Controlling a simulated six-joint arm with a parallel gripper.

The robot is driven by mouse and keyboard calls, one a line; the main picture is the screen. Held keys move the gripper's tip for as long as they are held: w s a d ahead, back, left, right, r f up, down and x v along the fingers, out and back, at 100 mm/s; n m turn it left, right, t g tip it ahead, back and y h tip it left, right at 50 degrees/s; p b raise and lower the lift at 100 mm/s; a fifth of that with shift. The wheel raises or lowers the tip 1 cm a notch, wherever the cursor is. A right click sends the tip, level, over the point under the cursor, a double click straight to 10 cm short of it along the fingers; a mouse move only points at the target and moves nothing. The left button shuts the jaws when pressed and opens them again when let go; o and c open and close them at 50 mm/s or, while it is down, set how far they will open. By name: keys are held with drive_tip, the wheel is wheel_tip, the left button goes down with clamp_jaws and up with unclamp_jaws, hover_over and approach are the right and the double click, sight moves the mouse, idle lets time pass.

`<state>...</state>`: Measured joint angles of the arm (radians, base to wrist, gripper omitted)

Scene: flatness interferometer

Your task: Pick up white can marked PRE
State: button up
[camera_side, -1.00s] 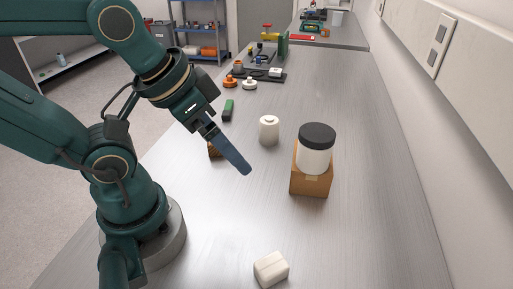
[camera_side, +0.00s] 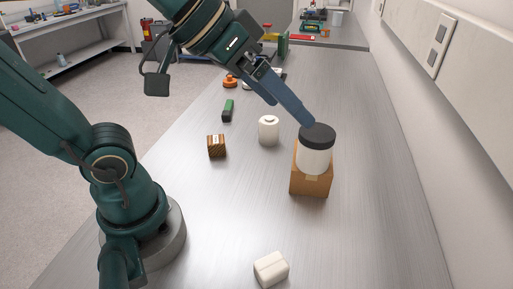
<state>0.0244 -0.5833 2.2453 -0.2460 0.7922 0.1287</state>
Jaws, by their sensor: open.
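A white can with a black lid (camera_side: 314,158) stands upright on a cardboard box at the centre right. A smaller white can (camera_side: 268,131) stands upright on the bench to its left and farther back. No PRE marking is legible on either. My gripper (camera_side: 306,119) has long blue fingers, open and empty, slanting down to the right. Their tips appear at the upper left edge of the black lid; I cannot tell whether they touch it.
The cardboard box (camera_side: 311,183) stands on the metal bench (camera_side: 375,230). A brown striped block (camera_side: 216,146) and a green block (camera_side: 228,111) lie to the left. A white block (camera_side: 271,269) lies at the front. An orange-topped part (camera_side: 230,82) sits farther back. A wall runs along the right.

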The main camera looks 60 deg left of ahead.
drive_tip(key=w+r+n+t, duration=0.3)
drive_tip(key=w+r+t, duration=0.1)
drive_tip(key=w, duration=0.7)
drive_tip(key=n+g+y, duration=0.4)
drive_tip(key=n+y, duration=0.4)
drive_tip(key=y, duration=0.5)
hover_over(268, 125)
wheel_tip(268, 125, down, 8)
wheel_tip(268, 125, down, 16)
drive_tip(key=shift+w+r, duration=0.1)
drive_tip(key=shift+r, duration=0.1)
drive_tip(key=shift+x, duration=2.65)
drive_tip(key=shift+r, duration=0.15)
drive_tip(key=c, duration=1.5)
